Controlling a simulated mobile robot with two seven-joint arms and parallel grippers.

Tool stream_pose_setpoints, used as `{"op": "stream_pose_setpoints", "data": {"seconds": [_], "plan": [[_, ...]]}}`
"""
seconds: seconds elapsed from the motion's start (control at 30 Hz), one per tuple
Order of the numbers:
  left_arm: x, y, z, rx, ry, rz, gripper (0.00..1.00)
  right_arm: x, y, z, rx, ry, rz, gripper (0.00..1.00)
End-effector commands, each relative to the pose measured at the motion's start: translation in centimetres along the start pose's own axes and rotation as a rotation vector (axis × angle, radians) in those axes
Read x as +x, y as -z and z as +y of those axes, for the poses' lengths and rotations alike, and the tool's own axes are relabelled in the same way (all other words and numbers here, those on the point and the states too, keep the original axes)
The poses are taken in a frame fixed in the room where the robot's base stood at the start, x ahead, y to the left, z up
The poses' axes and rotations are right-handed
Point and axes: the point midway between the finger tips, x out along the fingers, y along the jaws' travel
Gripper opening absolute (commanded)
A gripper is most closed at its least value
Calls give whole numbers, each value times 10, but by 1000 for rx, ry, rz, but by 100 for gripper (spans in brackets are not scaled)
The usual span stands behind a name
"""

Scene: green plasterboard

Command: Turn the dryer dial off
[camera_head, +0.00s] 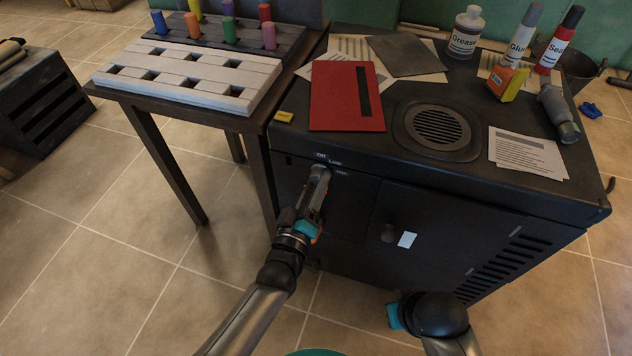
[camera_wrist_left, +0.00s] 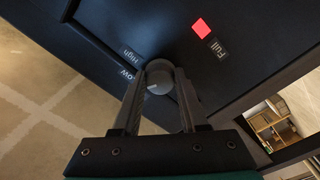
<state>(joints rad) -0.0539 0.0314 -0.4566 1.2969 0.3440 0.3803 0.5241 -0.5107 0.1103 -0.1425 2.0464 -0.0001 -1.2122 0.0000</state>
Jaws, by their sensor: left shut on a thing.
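The dryer (camera_head: 480,200) is a dark box with printed labels near the top left of its front; "Off" and "Low" can be made out in the head view. My left gripper (camera_head: 319,172) reaches that spot and hides the dial there. In the left wrist view, the round grey dial (camera_wrist_left: 158,80) sits between the fingertips of my left gripper (camera_wrist_left: 160,86), which is shut on it. "High" and "Low" labels show left of the dial; which setting it points to cannot be told. My right arm shows low in the head view, its fingers hidden.
A red light (camera_wrist_left: 201,28) marked "Full" shows on the panel. A red folder (camera_head: 340,96), papers, bottles and a grey tool (camera_head: 558,113) lie on top. A wooden table (camera_head: 190,165) with peg boards stands left.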

Motion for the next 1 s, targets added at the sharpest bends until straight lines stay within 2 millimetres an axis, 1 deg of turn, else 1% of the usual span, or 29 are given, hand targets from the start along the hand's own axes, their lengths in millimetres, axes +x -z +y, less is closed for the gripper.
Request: {"op": "stream_pose_setpoints", "data": {"seconds": [0.2,0.5,0.7,1.0], "plan": [[0,-1,0,-189,0,5,0,1,0,0,0,0,-1,0],[0,-1,1,-381,2,10,0,0,0,0,0,1,0,0],[0,-1,2,-451,2,12,0,-4,4,0,0,1,10,0],[0,-1,2,-482,2,13,0,-4,2,0,1,1,5,0]]}}
